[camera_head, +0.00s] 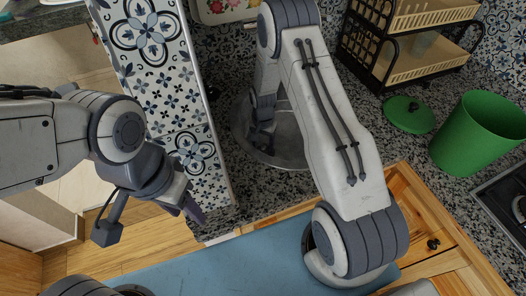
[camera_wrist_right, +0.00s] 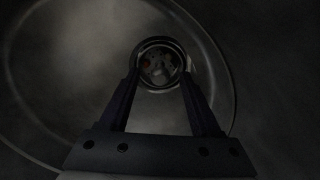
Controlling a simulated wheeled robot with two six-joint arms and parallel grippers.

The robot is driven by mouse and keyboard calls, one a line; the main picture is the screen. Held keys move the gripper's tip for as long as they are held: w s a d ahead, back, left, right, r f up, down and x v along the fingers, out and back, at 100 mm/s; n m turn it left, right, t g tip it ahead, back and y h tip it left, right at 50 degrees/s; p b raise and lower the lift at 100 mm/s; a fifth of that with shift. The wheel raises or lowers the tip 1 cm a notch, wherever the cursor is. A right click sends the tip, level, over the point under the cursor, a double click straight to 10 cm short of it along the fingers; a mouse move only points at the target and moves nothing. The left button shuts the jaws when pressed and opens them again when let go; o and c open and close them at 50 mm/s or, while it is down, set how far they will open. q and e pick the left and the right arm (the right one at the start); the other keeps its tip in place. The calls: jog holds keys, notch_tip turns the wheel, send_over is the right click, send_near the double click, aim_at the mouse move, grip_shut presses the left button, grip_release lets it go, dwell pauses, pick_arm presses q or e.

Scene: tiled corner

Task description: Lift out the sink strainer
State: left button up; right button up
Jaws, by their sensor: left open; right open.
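The sink strainer (camera_wrist_right: 158,64) is a small round metal piece with a dark patterned middle, seated at the drain in the right wrist view. A small reddish speck shows at its left side. The round metal sink (camera_head: 284,142) is set in the speckled counter, partly hidden behind my right arm. My right gripper (camera_wrist_right: 160,75) points down into the sink, its two fingers apart, one at each side of the strainer's near part in the picture. Whether they touch it I cannot tell. My left gripper (camera_head: 188,205) is open and empty, left of the sink.
A green bin (camera_head: 478,135) and a round green lid (camera_head: 408,114) are on the counter at right. A dark rack with beige trays (camera_head: 425,62) stands behind them. A blue-patterned tiled ledge (camera_head: 160,85) lies between my left arm and the sink.

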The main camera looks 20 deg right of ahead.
jog(key=shift+c, duration=0.3)
grip_shut()
jog(key=shift+r, duration=0.15)
